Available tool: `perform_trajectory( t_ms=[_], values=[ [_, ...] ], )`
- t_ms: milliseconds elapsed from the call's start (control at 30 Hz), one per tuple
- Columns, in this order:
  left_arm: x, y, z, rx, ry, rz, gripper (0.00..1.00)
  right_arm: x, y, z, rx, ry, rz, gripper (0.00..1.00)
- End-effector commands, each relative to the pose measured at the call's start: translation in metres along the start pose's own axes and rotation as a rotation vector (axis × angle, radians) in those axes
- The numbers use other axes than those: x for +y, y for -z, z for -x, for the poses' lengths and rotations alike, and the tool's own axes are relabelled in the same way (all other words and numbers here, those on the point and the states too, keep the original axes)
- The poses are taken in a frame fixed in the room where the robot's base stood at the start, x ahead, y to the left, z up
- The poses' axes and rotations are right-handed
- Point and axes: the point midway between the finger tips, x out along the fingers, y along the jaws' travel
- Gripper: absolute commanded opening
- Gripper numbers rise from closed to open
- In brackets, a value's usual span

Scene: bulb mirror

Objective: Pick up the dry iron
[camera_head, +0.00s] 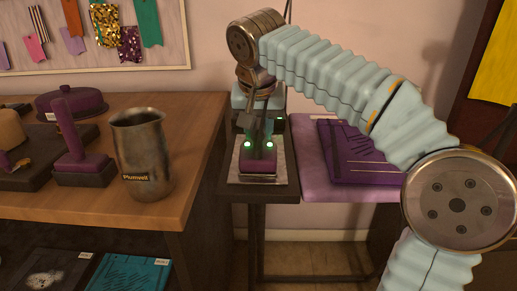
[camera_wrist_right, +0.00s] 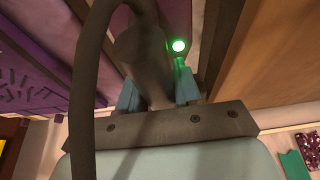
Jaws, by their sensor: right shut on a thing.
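The dry iron (camera_head: 258,167) is purple and sits on a metal plate (camera_head: 232,176) on a small dark stand in the head view. My right gripper (camera_head: 258,146), with two green lights, points down over it and is shut on it; the fingers hide most of its upper part. In the right wrist view, the two blue fingers of my right gripper (camera_wrist_right: 158,92) stand on either side of a dark grey part of the iron (camera_wrist_right: 140,55). I cannot tell whether the iron is clear of the plate. My left gripper is in neither view.
A metal pitcher (camera_head: 142,155) and a purple block with an upright handle (camera_head: 73,140) stand on the wooden table (camera_head: 200,130) to the left. A purple ironing surface (camera_head: 315,180) with folded purple cloth (camera_head: 350,155) lies right of the stand. A dark cord (camera_wrist_right: 82,75) loops past my right wrist.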

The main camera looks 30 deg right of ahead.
Motion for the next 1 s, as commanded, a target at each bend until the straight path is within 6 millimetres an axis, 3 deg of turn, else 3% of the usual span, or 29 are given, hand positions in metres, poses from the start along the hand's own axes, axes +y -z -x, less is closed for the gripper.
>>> perform_trajectory(
  t_ms=[367,567,700,1000],
  values=[
    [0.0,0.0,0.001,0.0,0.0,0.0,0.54,0.0,0.001,0.002,0.002,0.001,-0.001,0.0],
    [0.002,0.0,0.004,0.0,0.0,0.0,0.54,-0.001,0.006,0.015,0.004,0.004,0.0,0.0],
    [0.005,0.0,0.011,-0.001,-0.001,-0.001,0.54,0.001,0.013,0.038,0.006,0.004,-0.001,0.0],
    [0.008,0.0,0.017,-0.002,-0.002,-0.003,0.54,0.029,-0.014,0.113,0.007,0.004,0.0,0.0]
  ],
)
